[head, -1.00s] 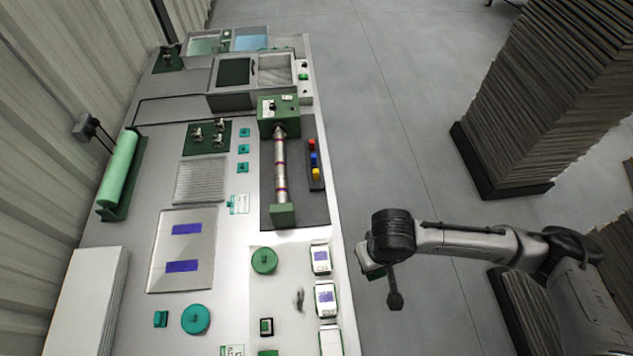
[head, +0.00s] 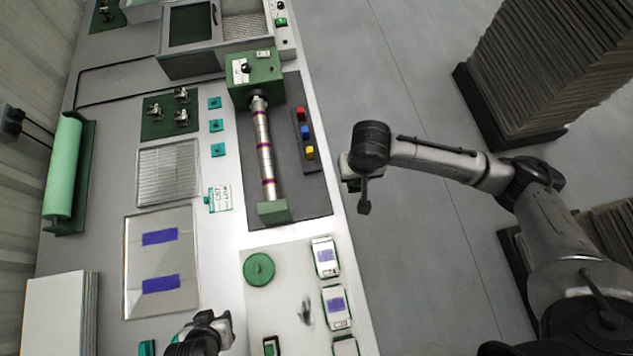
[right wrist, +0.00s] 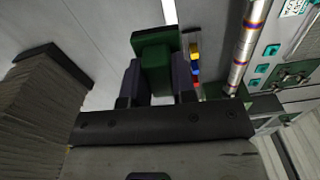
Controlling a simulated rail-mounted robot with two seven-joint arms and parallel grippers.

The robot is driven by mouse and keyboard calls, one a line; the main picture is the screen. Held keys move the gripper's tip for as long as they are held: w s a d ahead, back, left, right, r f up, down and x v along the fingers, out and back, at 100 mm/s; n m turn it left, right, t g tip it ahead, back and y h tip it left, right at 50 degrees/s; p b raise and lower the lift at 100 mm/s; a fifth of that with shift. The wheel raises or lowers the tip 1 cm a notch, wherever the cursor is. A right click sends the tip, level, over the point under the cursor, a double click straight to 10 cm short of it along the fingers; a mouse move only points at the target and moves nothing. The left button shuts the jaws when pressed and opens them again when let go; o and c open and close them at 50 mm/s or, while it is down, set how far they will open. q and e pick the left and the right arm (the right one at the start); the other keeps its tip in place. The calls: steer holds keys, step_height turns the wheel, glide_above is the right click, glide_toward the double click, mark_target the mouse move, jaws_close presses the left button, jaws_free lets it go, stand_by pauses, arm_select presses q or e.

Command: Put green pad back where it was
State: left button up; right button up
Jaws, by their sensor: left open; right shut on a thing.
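My right gripper (right wrist: 156,82) is shut on a green block-like piece (right wrist: 153,52), which looks like the green pad, held between its two dark fingers in the right wrist view. In the head view this piece (head: 352,186) shows only partly under my right wrist, just off the bench's right edge. My left gripper (head: 218,328) is open at the bottom of the head view, over the bench, left of the pale panel (head: 283,303). The panel carries a round green disc (head: 259,269), a small green-edged block (head: 270,346) and white-and-green items (head: 326,257) along its right side.
A roller fixture (head: 264,150) with a green housing stands on a dark plate mid-bench, beside red, blue and yellow buttons (head: 306,133). A glass plate (head: 160,262) with two purple patches lies left. Dark sheet stacks (head: 540,70) stand on the floor. The aisle between is clear.

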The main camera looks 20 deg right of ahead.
steer(key=w+d+f+m+b, duration=0.1)
steer(key=w+f+m+b, duration=0.1)
steer(key=f+b, duration=0.75)
steer(key=w+d+f+m+b, duration=0.25)
steer(key=f+b, duration=0.35)
steer(key=f, duration=0.7)
steer(key=shift+n, duration=0.35)
steer(key=w+a+f+b, duration=0.1)
steer(key=w+a+f, duration=0.1)
steer(key=w+a+f+b, duration=0.1)
steer(key=w+a+f, duration=0.1)
steer(key=w+a, duration=0.1)
steer(key=w+a+f+b, duration=0.1)
steer(key=w+a+f, duration=0.1)
steer(key=a, duration=0.1)
steer(key=shift+w+a+f+b, duration=0.15)
steer(key=shift+w+a+b, duration=0.1)
steer(key=shift+b, duration=0.05)
steer(key=shift+w+a+f, duration=0.15)
steer(key=shift+w+a, duration=0.1)
steer(key=shift+w, duration=0.05)
steer(key=shift+f+b, duration=0.8)
steer(key=shift+f, duration=1.25)
steer(key=o, duration=0.9)
steer(key=shift+f, duration=0.1)
